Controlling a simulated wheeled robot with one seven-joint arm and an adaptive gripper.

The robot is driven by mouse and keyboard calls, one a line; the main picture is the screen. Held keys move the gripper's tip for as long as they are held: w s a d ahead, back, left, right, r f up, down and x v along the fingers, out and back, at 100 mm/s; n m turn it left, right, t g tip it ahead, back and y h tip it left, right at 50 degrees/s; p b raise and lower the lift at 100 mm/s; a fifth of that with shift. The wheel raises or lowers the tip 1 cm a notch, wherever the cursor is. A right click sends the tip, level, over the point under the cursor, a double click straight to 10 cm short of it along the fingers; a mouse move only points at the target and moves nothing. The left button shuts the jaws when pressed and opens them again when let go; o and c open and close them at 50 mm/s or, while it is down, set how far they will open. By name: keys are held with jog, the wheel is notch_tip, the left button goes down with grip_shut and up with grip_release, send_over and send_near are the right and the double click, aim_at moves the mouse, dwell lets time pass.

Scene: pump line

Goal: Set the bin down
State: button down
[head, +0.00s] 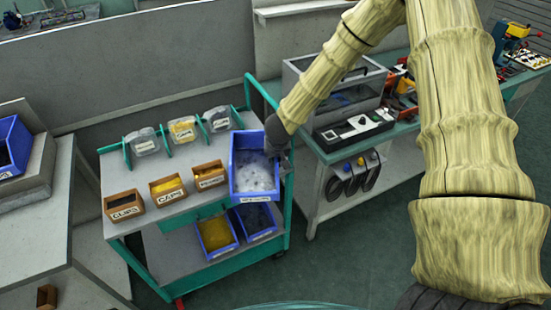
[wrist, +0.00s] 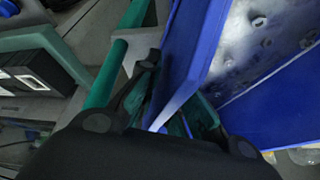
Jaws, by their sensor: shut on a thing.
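A blue bin (head: 242,187) with a white label on its front holds small silvery pieces. It is over the right end of the green-framed cart (head: 152,221). My gripper (head: 278,143) is shut on the bin's right wall near the back. In the wrist view, the fingers of my gripper (wrist: 178,95) sit on both sides of the blue bin wall (wrist: 190,45), with washer-like pieces inside. The bin's underside is hidden, so I cannot tell whether it touches the cart top.
Wooden boxes (head: 166,190) and clear bins (head: 183,130) stand on the cart's top. Two blue bins (head: 215,235) sit on its lower shelf. A workbench (head: 320,160) with a clear-covered case stands close on the right. A grey table (head: 40,235) is at left.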

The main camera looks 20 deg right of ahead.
jog(key=shift+a, duration=0.1)
jog(key=c, duration=1.6)
grip_release()
jog(key=shift+r, duration=0.15)
